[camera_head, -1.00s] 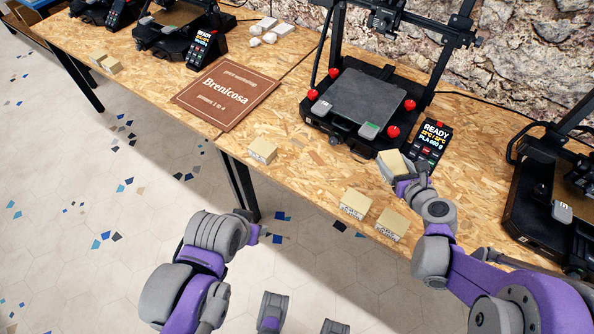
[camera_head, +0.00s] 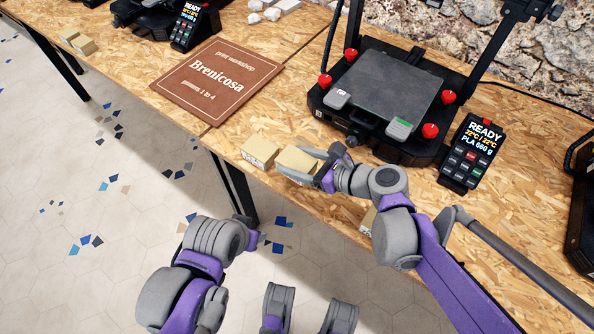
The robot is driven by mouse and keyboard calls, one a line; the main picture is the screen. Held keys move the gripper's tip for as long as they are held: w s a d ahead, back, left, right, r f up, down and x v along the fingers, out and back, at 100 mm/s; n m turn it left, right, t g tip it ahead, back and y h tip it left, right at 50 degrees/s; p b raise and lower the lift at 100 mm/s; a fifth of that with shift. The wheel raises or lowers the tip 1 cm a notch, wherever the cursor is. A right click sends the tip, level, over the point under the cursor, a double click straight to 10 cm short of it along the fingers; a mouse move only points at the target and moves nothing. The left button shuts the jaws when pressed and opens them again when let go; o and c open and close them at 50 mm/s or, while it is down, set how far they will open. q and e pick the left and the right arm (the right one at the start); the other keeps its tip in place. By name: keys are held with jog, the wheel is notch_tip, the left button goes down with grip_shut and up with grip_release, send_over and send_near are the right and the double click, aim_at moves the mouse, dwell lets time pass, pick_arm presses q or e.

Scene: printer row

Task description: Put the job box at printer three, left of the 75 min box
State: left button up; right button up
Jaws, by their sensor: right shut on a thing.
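The job box (camera_head: 297,159) is a small tan box between the fingers of my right gripper (camera_head: 309,167), at or just above the table's front edge. I cannot tell whether it touches the table. Another tan box (camera_head: 259,151) stands close on its left; any gap is too small to judge. A further tan box (camera_head: 368,221) shows only as a sliver behind my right arm. No box label is readable, so I cannot tell which is the 75 min box. My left gripper (camera_head: 257,238) is low, off the table's front edge; its fingers are not clear.
The printer (camera_head: 385,90) with red knobs stands behind the boxes, its display (camera_head: 472,150) on its right. Bare wooden table (camera_head: 530,215) shows at right.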

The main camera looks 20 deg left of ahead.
jog(key=shift+f+b, duration=0.65)
jog(key=shift+f, duration=1.55)
jog(key=shift+f, duration=0.2)
jog(key=o, duration=1.5)
jog(key=shift+r, duration=0.15)
jog(key=shift+d+r, duration=0.15)
jog(key=shift+d, duration=0.1)
jog(key=p+v, duration=0.2)
jog(key=v, duration=0.9)
jog(key=shift+s+d+r, duration=0.15)
jog(key=shift+d, duration=0.05)
